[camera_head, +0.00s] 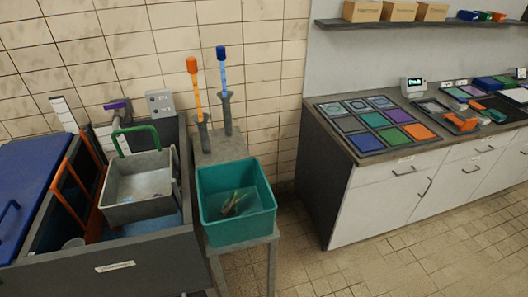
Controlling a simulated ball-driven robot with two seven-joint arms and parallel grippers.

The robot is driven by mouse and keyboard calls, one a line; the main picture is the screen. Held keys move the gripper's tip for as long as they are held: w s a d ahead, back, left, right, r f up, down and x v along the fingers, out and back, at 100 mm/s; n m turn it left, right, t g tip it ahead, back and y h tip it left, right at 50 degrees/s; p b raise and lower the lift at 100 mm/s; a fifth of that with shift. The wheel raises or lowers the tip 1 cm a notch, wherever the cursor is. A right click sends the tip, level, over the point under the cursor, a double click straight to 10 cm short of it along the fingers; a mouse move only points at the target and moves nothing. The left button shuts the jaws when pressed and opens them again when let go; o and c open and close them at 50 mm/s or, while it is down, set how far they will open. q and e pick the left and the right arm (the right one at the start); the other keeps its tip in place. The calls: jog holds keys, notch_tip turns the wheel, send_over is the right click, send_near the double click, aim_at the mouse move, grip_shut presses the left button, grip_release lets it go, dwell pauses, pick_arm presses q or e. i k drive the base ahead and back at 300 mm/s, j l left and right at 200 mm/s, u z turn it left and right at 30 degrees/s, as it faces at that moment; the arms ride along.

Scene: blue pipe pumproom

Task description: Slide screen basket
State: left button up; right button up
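A grey basket (112,213) with an upright green handle (136,129) sits at the left, in the open part of a large dark grey tank (110,264). Its bottom looks pale, and I cannot make out a screen. An orange frame-like handle (66,186) stands just left of the basket inside the tank. A blue surface shows below and beside the basket. Neither of my grippers is in view.
A teal bin (236,231) holding some debris stands on a small grey stand right of the tank. Behind it, orange-handled (192,68) and blue-handled (221,55) tools stand in holders. A blue lid (25,190) covers the tank's left. A counter (345,150) with coloured tiles stands right. Floor between is clear.

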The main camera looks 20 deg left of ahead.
aim_at(140, 176)
jog(key=j+u, duration=0.15)
jog(key=u, duration=1.4)
